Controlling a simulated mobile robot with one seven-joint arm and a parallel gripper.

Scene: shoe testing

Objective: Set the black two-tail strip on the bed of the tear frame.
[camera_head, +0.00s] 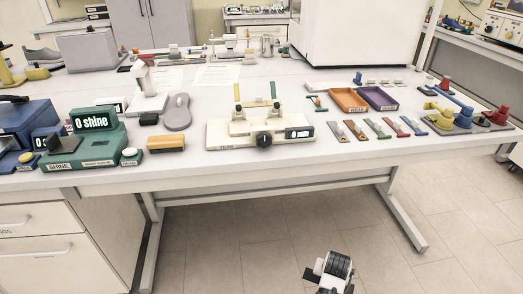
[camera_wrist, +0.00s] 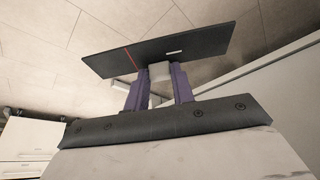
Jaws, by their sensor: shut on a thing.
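The black strip (camera_wrist: 190,46) is a flat dark piece with a thin red line across it and a small pale mark. A pale grey block (camera_wrist: 159,71) sits against it. My gripper (camera_wrist: 158,76) has purple fingers shut on this block, with the strip beyond the fingertips. The strip's two tails cannot be made out. In the head view, a cream device with a dark front knob, which looks like the tear frame (camera_head: 222,137), stands mid-table near the front edge. An orange and a green upright rise from it. The strip is not visible there.
A green SHINE device (camera_head: 95,146) and an orange-topped block (camera_head: 166,143) stand left of the frame. Several coloured pieces (camera_head: 381,128), an orange tray (camera_head: 348,100) and a purple tray (camera_head: 378,98) lie to its right. Tiled floor (camera_head: 220,240) is open before the table.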

